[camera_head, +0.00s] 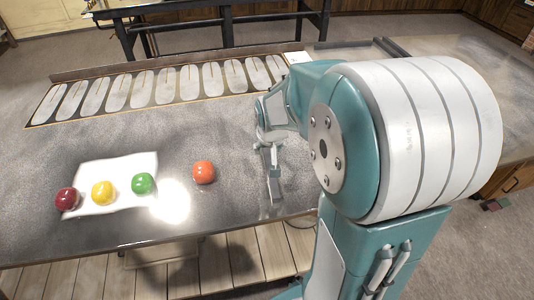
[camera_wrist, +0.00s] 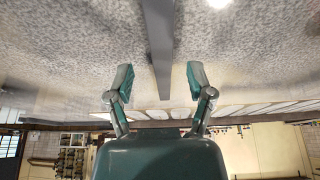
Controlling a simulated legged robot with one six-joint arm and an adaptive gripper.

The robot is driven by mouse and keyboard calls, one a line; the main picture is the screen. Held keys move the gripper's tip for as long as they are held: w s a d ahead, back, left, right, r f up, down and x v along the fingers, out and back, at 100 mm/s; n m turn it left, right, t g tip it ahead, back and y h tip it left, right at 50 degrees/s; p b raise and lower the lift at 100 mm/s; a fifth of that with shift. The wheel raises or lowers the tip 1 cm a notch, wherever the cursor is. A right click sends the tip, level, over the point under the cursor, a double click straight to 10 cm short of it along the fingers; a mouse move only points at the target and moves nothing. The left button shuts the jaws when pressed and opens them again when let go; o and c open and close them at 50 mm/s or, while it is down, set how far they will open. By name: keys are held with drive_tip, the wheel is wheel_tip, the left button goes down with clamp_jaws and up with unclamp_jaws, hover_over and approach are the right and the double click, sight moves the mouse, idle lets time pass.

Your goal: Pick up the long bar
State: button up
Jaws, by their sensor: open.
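The long bar (camera_wrist: 159,45) is grey, narrow and straight. In the wrist view it runs from the top edge down between my fingers. In the head view the bar (camera_head: 273,180) lies on the grey speckled table below my gripper, pointing toward the table's front edge. My gripper (camera_wrist: 159,82) is open, with one finger on each side of the bar and a visible gap to it on both sides. In the head view my gripper (camera_head: 269,143) is partly hidden by my own arm. I cannot tell its exact height above the table.
An orange-red rounded object (camera_head: 204,172) lies left of the bar. Dark red (camera_head: 67,198), yellow (camera_head: 104,193) and green (camera_head: 143,183) ones lie on or at a white sheet (camera_head: 120,166). A row of pale oval pads (camera_head: 163,85) lines the back. Dark strips (camera_head: 391,47) lie at far right.

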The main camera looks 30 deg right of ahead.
drive_tip(key=shift+x, duration=1.2)
drive_tip(key=shift+a, duration=0.15)
clamp_jaws()
drive_tip(key=shift+r, duration=0.15)
drive_tip(key=shift+w+r, duration=0.1)
drive_tip(key=shift+r, duration=0.1)
wheel_tip(320, 180, up, 2)
drive_tip(key=shift+r, duration=0.15)
drive_tip(key=s+d+r, duration=0.7)
drive_tip(key=s+r, duration=0.3)
drive_tip(key=s, duration=0.2)
